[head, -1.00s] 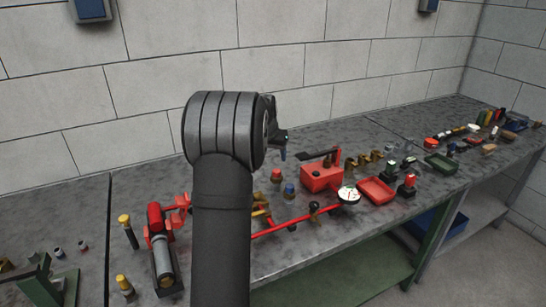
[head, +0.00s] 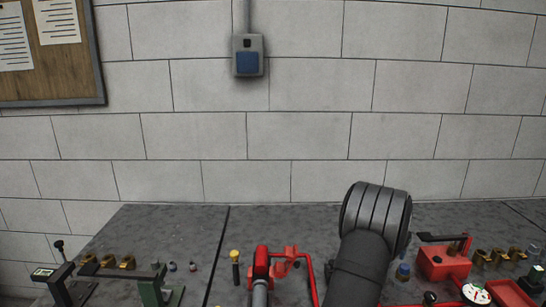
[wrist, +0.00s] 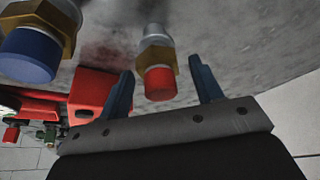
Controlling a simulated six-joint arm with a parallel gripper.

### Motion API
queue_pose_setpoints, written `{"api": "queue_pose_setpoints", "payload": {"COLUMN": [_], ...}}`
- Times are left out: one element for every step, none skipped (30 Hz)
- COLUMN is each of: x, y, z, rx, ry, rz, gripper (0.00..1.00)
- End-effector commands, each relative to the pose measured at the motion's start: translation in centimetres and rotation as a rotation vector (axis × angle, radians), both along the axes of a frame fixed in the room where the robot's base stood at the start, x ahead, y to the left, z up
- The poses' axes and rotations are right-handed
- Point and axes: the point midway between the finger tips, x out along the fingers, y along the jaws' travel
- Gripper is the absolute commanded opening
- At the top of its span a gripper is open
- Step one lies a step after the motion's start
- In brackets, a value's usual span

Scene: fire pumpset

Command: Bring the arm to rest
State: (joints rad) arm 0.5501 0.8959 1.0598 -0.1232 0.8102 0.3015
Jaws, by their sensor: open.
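My gripper (wrist: 161,67) is open in the wrist view, its two dark blue fingers spread apart. A red-capped fitting with a brass collar (wrist: 158,78) appears between the fingers; I see no finger touching it, and how far beyond them it lies I cannot tell. A blue-capped fitting (wrist: 30,52) is at the upper left, outside the fingers. In the head view my arm rises over the bench at the right, and its dark rounded joint hides the gripper and the red-capped fitting. The blue-capped fitting shows there just right of the arm (head: 403,271).
The grey bench (head: 165,232) runs along a block wall. A red pump box (head: 437,264), a red tray (head: 510,293) and a round gauge (head: 476,293) stand right of the arm. A yellow-topped tool (head: 235,265) and red pipework (head: 285,255) are left. The back left bench is clear.

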Motion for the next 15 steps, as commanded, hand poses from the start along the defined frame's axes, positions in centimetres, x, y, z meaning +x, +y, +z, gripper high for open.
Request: {"api": "queue_pose_setpoints", "payload": {"x": [0.1, 0.1, 0.1, 0.1, 0.0, 0.0, 0.0, 0.0, 0.0, 0.0, 0.0, 0.0, 0.0, 0.0, 0.0], "y": [0.0, 0.0, 0.0, 0.0, 0.0, 0.0, 0.0, 0.0, 0.0, 0.0, 0.0, 0.0, 0.0, 0.0, 0.0], "z": [1.5, 1.9, 2.4, 2.7, 2.9, 3.2, 3.4, 3.5, 3.6, 3.7, 3.7, 3.8, 3.8, 3.8, 3.8], "rx": [-0.003, -0.003, -0.003, -0.003, -0.003, -0.002, -0.002, -0.002, -0.002, -0.001, -0.001, -0.001, -0.001, -0.001, -0.001], "ry": [-0.007, -0.005, -0.007, -0.006, -0.004, -0.004, -0.004, -0.004, -0.004, -0.003, -0.003, -0.003, -0.003, -0.003, -0.003], "rz": [0.0, -0.001, 0.0, 0.0, -0.001, -0.001, -0.001, -0.001, -0.001, -0.001, -0.001, -0.001, -0.001, -0.001, -0.001], "gripper": [0.6, 0.6, 0.6, 0.6, 0.6, 0.6, 0.6, 0.6, 0.6, 0.6, 0.6, 0.6, 0.6, 0.6, 0.6]}}
